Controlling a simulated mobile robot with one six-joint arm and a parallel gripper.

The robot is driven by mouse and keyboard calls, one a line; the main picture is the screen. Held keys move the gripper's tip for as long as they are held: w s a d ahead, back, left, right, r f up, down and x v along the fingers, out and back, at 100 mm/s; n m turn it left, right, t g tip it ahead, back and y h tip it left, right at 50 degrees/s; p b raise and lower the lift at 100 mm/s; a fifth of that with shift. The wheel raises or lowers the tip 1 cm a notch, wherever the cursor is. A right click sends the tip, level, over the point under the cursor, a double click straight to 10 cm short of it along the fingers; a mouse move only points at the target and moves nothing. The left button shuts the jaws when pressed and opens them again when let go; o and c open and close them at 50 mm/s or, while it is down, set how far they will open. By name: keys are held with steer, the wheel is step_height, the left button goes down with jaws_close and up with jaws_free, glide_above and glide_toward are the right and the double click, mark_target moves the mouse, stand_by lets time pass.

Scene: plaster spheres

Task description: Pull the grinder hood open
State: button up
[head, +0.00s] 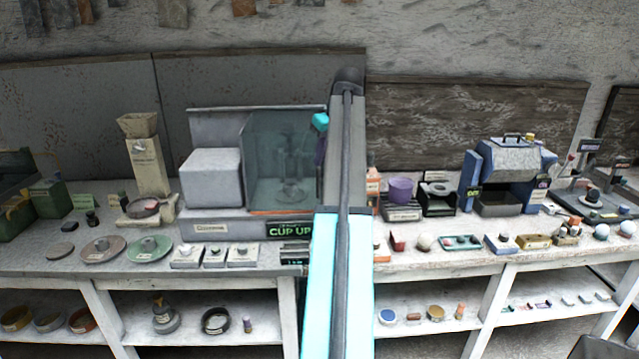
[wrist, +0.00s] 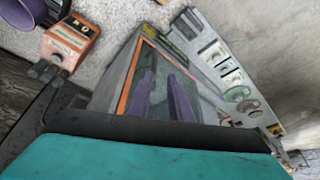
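The grinder (head: 225,222) stands left of centre on the bench with a lit "CUP UP" sign on its front. Its see-through hood (head: 268,165) has an orange lower edge and covers the right part, beside a grey box housing. A spindle-like shape shows dimly inside. My gripper (head: 320,150) is at the hood's right side, mostly hidden by my arm in the head view. In the wrist view, my gripper's two purple fingers (wrist: 165,80) are apart with nothing visible between them, in front of the orange-edged hood (wrist: 127,92). I cannot tell whether they touch it.
A purple cup (head: 401,188) and an orange box (wrist: 72,42) stand close to the right of the grinder. A blue machine (head: 508,175) is farther right. Small labelled blocks (head: 215,256) and round plates (head: 149,249) line the bench front.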

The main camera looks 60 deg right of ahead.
mark_target(319, 181)
steer(key=shift+s+d+r, duration=0.4)
steer(key=shift+s+r, duration=0.25)
steer(key=shift+r, duration=0.05)
steer(key=shift+f, duration=0.1)
steer(key=shift+p+x, duration=1.55)
steer(key=shift+x, duration=5.3)
steer(key=shift+d, duration=0.1)
jaws_close()
steer(key=shift+w+d, duration=0.1)
steer(key=shift+d, duration=0.35)
steer(key=shift+a, duration=0.35)
